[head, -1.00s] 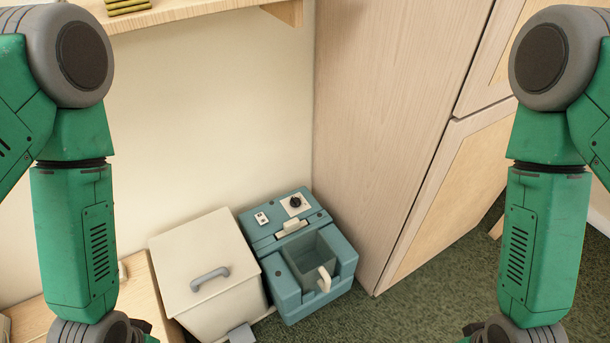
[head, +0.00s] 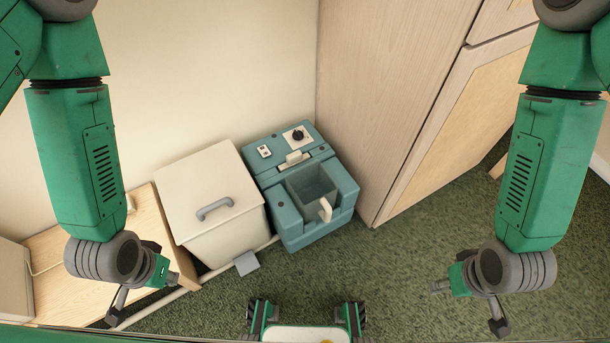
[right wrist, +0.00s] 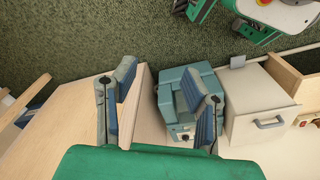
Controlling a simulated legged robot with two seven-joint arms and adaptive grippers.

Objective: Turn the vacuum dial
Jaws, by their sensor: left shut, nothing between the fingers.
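The vacuum is a teal box-shaped machine (head: 300,190) on the floor against the wall. Its black round dial (head: 298,136) sits on a white plate on the top panel, at the back right. In the right wrist view, the vacuum (right wrist: 187,90) shows partly behind one finger, with the dial (right wrist: 186,137) near its lower edge. My left gripper (head: 140,295) is shut and empty, left of the white bin. My right gripper (head: 468,306) is over the carpet, to the right of the vacuum and away from it. In the right wrist view its fingers (right wrist: 160,100) are apart and empty.
A white lidded bin (head: 210,205) with a grey handle stands close to the vacuum's left. A wooden cabinet (head: 390,90) rises at its right. A low wooden table (head: 85,285) is at the left. Green carpet (head: 400,260) in front is open.

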